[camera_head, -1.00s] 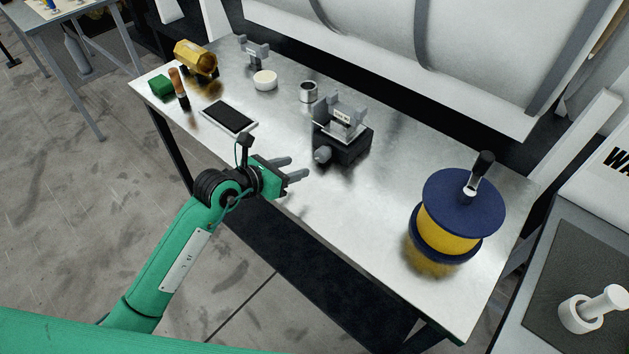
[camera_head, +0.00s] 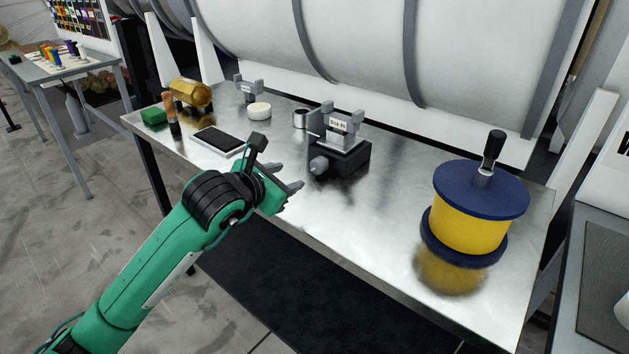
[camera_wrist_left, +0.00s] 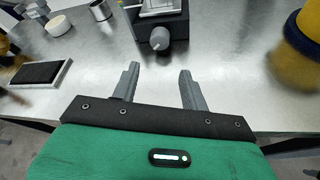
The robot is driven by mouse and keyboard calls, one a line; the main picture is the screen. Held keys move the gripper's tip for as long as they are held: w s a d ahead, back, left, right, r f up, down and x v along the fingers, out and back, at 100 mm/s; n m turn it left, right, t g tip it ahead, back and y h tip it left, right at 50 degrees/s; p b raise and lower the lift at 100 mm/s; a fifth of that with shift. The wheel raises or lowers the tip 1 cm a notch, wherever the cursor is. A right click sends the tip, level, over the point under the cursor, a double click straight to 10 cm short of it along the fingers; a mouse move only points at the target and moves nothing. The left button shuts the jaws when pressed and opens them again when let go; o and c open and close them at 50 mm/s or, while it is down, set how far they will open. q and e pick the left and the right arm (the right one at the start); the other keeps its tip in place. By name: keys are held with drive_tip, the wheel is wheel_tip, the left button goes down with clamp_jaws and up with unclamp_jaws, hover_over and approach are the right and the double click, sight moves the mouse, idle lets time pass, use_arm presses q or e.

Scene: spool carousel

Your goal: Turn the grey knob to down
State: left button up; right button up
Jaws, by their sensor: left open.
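The grey knob (camera_head: 319,165) sticks out from the front of a black block (camera_head: 345,158) that carries a grey bracket with a small label. The knob also shows in the left wrist view (camera_wrist_left: 160,38), above and between the fingers and apart from them. Its pointing direction is too small to read. My left gripper (camera_head: 286,178) is open and empty. It is at the table's front edge, a little left of and nearer than the knob. It also shows in the left wrist view (camera_wrist_left: 157,84). My right gripper is not in view.
The metal table (camera_head: 385,215) is bare between the block and the blue-and-yellow spool (camera_head: 468,225) with a black-handled crank. A dark tablet (camera_head: 218,140), a white disc (camera_head: 259,111), a metal cup (camera_head: 300,119), a green block (camera_head: 153,116) and a gold part (camera_head: 190,93) stand left.

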sight(316, 167)
use_arm(q)
drive_tip(key=p+x, duration=0.1)
drive_tip(key=x, duration=1.2)
drive_tip(key=shift+w+d, duration=0.1)
drive_tip(key=shift+w, duration=0.1)
drive_tip(key=shift+w+f, duration=0.1)
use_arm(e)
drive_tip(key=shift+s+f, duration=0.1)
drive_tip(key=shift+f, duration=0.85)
use_arm(q)
drive_tip(key=shift+d, duration=0.1)
drive_tip(key=c, duration=0.7)
